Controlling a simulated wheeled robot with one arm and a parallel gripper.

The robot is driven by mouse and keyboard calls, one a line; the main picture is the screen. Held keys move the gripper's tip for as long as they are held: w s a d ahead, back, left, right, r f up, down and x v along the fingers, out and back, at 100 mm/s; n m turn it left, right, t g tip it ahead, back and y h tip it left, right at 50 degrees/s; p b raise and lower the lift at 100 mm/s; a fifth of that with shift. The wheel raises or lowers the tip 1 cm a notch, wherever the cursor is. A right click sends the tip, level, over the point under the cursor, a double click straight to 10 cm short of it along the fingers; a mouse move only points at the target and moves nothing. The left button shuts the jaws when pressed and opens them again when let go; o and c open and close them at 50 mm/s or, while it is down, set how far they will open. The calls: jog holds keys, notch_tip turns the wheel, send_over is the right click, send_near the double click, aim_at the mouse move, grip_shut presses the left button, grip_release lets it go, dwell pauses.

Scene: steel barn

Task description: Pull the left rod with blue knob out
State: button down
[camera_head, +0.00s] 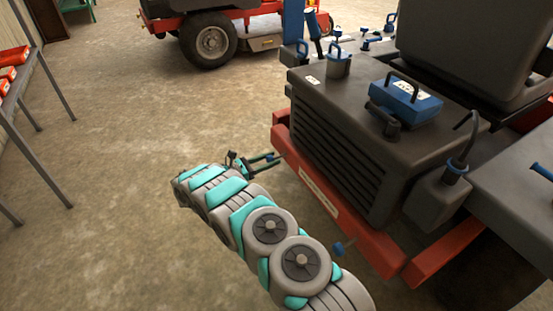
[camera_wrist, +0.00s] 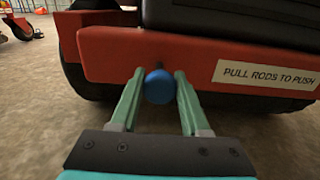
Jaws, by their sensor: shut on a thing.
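The left rod's blue knob (camera_wrist: 158,88) is in the middle of the wrist view, in front of the machine's red bumper (camera_wrist: 105,55). My gripper (camera_wrist: 158,77) is shut on it, with one green finger on each side. The rod itself is mostly hidden behind the knob. In the head view my gripper (camera_head: 268,159) reaches the left end of the red bumper (camera_head: 372,245), and the knob shows small between its fingers (camera_head: 270,157). A second blue knob (camera_head: 340,247) is lower right along the bumper, beside my arm.
A label reading "PULL RODS TO PUSH" (camera_wrist: 266,75) is right of the held knob. The dark grilled machine (camera_head: 345,135) stands behind the bumper. Another red machine (camera_head: 225,30) is at the back. A metal table (camera_head: 18,85) with orange boxes is at left. Open floor (camera_head: 110,180) lies between.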

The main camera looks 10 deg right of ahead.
jog(key=shift+s+a, duration=0.1)
jog(key=shift+a, duration=0.15)
jog(key=shift+c, duration=1.9)
grip_release()
jog(key=shift+a, duration=0.15)
jog(key=v, duration=0.7)
jog(key=shift+a+b, duration=0.3)
jog(key=shift+s+a, duration=0.1)
jog(key=shift+s, duration=0.05)
